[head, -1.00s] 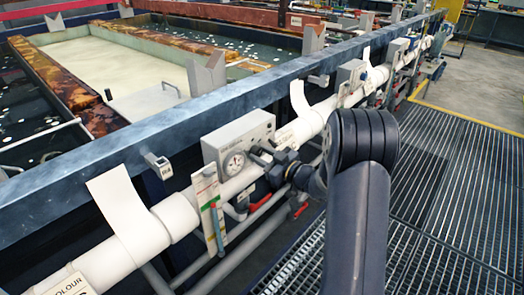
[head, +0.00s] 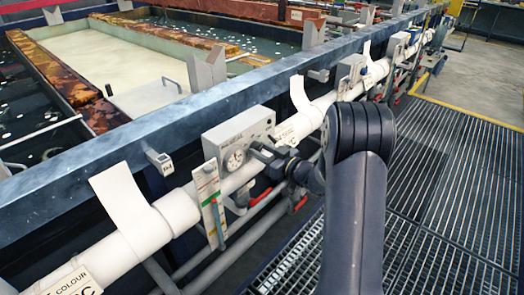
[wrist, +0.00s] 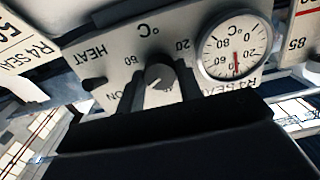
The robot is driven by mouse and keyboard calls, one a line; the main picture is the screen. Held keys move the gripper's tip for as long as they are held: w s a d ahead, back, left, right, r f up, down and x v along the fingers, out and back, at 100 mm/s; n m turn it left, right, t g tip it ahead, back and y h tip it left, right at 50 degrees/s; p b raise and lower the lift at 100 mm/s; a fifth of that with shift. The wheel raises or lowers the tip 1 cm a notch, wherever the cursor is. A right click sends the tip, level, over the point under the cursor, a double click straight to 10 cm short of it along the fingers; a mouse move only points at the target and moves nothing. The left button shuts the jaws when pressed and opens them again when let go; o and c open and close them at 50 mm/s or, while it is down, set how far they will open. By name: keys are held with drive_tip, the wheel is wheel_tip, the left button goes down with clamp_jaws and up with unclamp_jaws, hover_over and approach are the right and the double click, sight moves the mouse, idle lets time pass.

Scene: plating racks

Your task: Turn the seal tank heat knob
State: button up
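The grey heat control box (head: 228,136) is fixed along the white pipe on the tank's side. In the wrist view the box (wrist: 115,58) appears upside down, with HEAT, °C, ON and "R4 SEA…" lettering. My gripper (wrist: 158,90) is open around the knob, with a finger on each side; any contact is hard to make out. In the head view my gripper (head: 262,153) is at the box's right side and hides the knob. A round gauge (wrist: 235,46) with a red needle is beside the knob.
A small dark button or lamp (wrist: 94,83) is on the box near HEAT. A white and green strip (head: 207,190) hangs left of the box. Pipes with red-handled valves (head: 300,203) run below. Another control box (head: 351,76) is farther along. The grated walkway (head: 440,190) is clear.

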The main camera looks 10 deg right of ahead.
drive_tip(key=o, duration=0.4)
drive_tip(key=shift+d, duration=0.1)
drive_tip(key=v, duration=1)
drive_tip(key=shift+s+d+b, duration=0.15)
drive_tip(key=shift+s+b, duration=0.15)
drive_tip(key=shift+s, duration=0.05)
drive_tip(key=shift+w, duration=0.1)
drive_tip(key=x, duration=1.1)
drive_tip(key=shift+p, duration=0.35)
drive_tip(key=shift+d, duration=0.1)
drive_tip(key=shift+s, duration=0.2)
